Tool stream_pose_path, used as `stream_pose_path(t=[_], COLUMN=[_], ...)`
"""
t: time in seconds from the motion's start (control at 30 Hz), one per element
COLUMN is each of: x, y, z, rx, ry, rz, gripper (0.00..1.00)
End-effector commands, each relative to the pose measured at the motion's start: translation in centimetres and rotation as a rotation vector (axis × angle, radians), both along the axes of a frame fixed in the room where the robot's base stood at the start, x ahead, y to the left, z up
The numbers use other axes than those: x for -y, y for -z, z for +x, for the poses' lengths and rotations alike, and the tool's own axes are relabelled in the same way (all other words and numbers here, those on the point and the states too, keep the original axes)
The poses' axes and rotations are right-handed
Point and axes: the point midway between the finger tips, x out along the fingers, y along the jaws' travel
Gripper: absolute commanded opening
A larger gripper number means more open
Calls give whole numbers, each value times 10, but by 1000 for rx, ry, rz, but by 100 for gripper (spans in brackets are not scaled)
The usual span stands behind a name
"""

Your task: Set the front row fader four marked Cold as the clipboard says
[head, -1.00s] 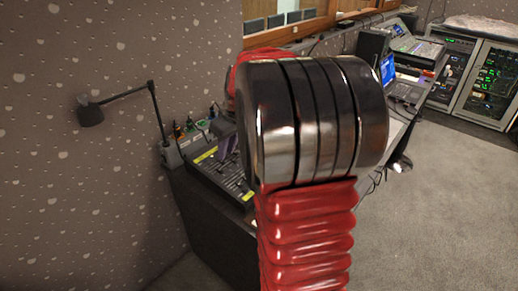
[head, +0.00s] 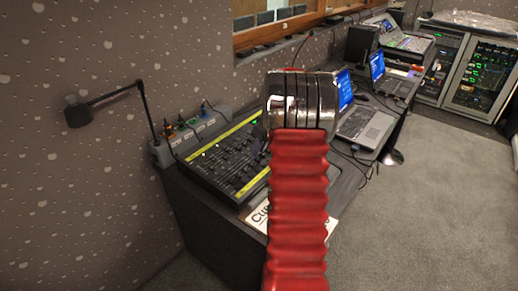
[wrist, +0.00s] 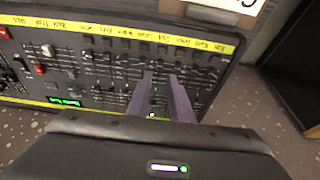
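The lighting console (head: 206,170) is a dark desk with rows of faders and yellow label strips in the head view. It also fills much of the wrist view (wrist: 118,72). The handwritten labels are too blurred to read, so I cannot pick out the Cold fader. My gripper (wrist: 162,76) shows two purple-grey fingers apart, over the fader field with nothing visible between them. I cannot tell whether they touch a fader.
A desk lamp (head: 78,111) reaches out at the left of the console. Laptops (head: 366,127) stand to its right on the table. A rack cabinet (head: 478,80) stands at the far right. Carpet at the right (head: 420,215) is clear.

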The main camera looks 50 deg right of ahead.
Motion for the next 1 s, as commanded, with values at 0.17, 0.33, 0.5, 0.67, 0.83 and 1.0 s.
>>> stream_pose_path(t=[0.17,0.33,0.5,0.67,0.83,1.0], x=[0,0,-1,-1,-2,-2], y=[0,0,6,17,30,43], z=[0,0,2,6,10,15], rx=[0,0,0,-1,-1,-1], ry=[0,0,0,1,0,1], rz=[-1,0,1,1,1,0], gripper=[20,20,20,20,20,20])
